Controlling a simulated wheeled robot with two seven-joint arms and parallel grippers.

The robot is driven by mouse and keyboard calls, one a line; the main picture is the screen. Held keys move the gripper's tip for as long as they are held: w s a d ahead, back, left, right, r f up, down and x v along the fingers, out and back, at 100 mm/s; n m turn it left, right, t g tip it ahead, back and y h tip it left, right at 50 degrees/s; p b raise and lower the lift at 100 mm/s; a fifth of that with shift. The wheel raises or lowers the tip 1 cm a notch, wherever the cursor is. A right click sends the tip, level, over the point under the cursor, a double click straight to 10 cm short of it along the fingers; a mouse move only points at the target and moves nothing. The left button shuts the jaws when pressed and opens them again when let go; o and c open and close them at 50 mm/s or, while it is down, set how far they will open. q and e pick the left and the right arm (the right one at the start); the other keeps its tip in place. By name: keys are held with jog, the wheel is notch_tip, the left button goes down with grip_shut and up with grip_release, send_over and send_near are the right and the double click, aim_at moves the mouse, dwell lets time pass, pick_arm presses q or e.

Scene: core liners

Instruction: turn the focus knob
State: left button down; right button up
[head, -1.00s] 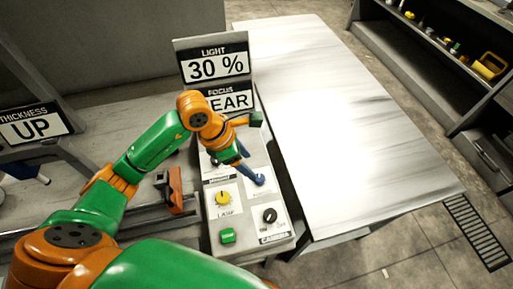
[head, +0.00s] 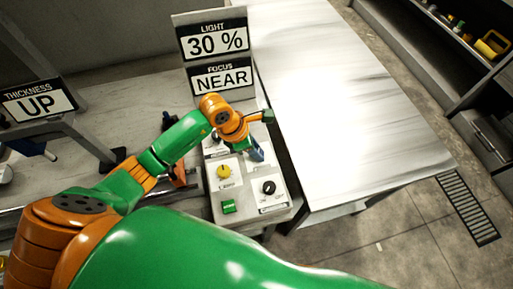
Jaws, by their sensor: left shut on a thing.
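A grey control panel (head: 228,205) stands in the middle, with labelled controls on top. My left gripper (head: 257,154) reaches down onto its upper right part and is shut on a small blue piece there, which I take to be the focus knob. The gripper and wrist hide most of the knob, so its pointer direction cannot be told. The focus sign (head: 222,79) behind the panel reads NEAR. My right gripper is not in view.
A yellow lamp knob (head: 223,171), a black camera knob (head: 268,187) and a green button (head: 228,206) sit close by on the panel. The light sign (head: 212,42) reads 30 %. The thickness sign (head: 38,101) reads UP. A wide pale table (head: 350,130) to the right is clear.

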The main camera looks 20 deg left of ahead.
pick_arm(q)
jog(key=m+b, duration=0.2)
jog(key=b, duration=0.1)
jog(key=shift+w+f+g, duration=0.2)
jog(key=shift+f+g, duration=0.1)
jog(key=shift+f, duration=0.1)
jog(key=shift+s+r+m+h+b, duration=0.1)
jog(key=shift+r+m+h+b, duration=0.15)
jog(key=shift+m+b, duration=0.2)
jog(key=shift+r, duration=0.2)
jog(key=c, duration=0.5)
grip_release()
jog(key=shift+c, duration=0.2)
jog(key=w+b+v, duration=0.1)
jog(key=v, duration=0.6)
jog(key=shift+s, duration=0.4)
